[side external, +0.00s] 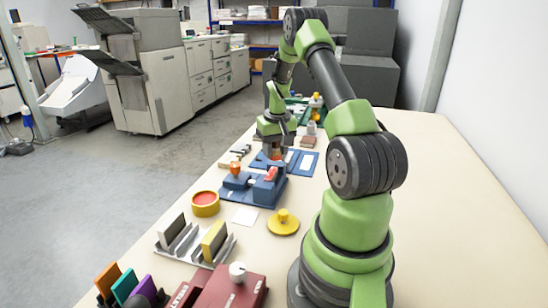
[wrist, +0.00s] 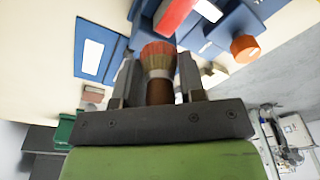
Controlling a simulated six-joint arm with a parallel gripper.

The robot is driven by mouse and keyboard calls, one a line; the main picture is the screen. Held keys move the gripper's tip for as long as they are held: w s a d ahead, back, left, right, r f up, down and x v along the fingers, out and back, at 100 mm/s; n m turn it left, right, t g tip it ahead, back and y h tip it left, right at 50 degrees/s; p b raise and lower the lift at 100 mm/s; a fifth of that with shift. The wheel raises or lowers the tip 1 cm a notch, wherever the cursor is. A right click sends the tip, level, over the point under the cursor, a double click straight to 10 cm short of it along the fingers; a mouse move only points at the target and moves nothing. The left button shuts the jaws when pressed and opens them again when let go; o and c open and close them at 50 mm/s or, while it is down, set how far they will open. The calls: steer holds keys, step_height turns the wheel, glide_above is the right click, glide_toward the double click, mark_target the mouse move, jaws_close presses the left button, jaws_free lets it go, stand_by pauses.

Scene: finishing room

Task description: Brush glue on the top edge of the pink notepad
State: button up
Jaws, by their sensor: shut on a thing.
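My gripper (side external: 274,140) is shut on a brush (wrist: 160,56) with a brown handle, a pale ferrule and orange-red bristles. In the wrist view the brush stands between my gripper's fingers (wrist: 157,80), bristles pointing away from the palm. In the side view my gripper is just behind the blue press (side external: 262,193), which has an orange knob (side external: 235,168) and a red bar (side external: 271,173). The red bar (wrist: 176,16) also shows in the wrist view, beyond the bristles and apart from them in the picture.
A blue board with white panels (side external: 308,161) lies behind the press. The table (side external: 450,190) is clear on the right.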

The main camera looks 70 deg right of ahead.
steer(key=shift+r, duration=2.8)
steer(key=w+a+r+n, duration=0.1)
steer(key=w+a+n, duration=0.1)
steer(key=w+a, duration=0.35)
steer(key=w+a+r+n, duration=0.1)
steer(key=w+a+n, duration=0.1)
steer(key=a, duration=0.6)
steer(key=s+a+r+n+y, duration=0.1)
steer(key=a+n, duration=0.4)
steer(key=a, duration=1.3)
steer(key=shift+a+r+n, duration=0.15)
steer(key=shift+n, duration=0.15)
